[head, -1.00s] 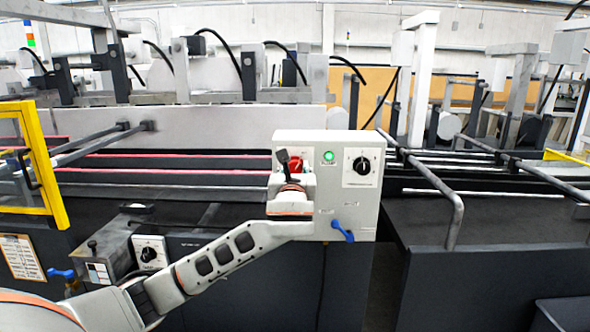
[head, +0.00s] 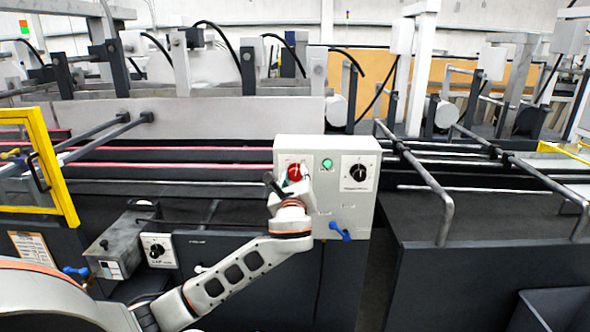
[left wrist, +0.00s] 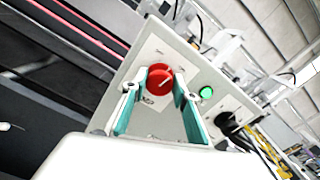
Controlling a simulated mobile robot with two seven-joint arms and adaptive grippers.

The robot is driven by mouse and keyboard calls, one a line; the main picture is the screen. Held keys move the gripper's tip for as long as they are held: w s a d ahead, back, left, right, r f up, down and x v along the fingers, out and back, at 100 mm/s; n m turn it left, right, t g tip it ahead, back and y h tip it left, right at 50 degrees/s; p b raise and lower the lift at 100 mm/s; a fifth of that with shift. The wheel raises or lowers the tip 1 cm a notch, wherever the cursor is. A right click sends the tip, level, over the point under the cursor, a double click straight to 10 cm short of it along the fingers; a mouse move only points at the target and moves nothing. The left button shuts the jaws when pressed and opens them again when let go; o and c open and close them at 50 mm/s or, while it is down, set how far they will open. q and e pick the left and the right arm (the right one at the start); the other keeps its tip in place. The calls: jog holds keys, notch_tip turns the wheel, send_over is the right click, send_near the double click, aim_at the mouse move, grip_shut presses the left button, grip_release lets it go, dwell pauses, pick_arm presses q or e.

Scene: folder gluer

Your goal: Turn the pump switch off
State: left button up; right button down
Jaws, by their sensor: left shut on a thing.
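A pale grey control box (head: 330,215) faces me in the head view. It carries a round red rotary switch (head: 294,172) at left, a lit green lamp (head: 327,164) and a black rotary knob (head: 358,172). My left gripper (head: 289,185) is at the red switch and partly covers it. In the left wrist view its two teal-padded fingers stand on either side of the red switch (left wrist: 160,80), shut on it. A pale mark runs diagonally across the switch face. The label is too small to read. My right gripper is not in view.
A blue handle (head: 340,231) sticks out low on the control box. A smaller box with a black knob (head: 155,250) stands lower left, beside a yellow guard frame (head: 50,165). Metal rails (head: 440,195) extend at the right.

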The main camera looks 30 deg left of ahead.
pick_arm(q)
jog(key=n, duration=0.4)
jog(key=shift+f+n, duration=0.15)
jog(key=shift+n, duration=0.25)
jog(key=n, duration=0.4)
jog(key=shift+a, duration=0.1)
jog(key=shift+n, duration=0.3)
jog(key=o, duration=1.1)
jog(key=shift+c, duration=0.2)
jog(key=shift+s, duration=0.1)
jog(key=v, duration=1.2)
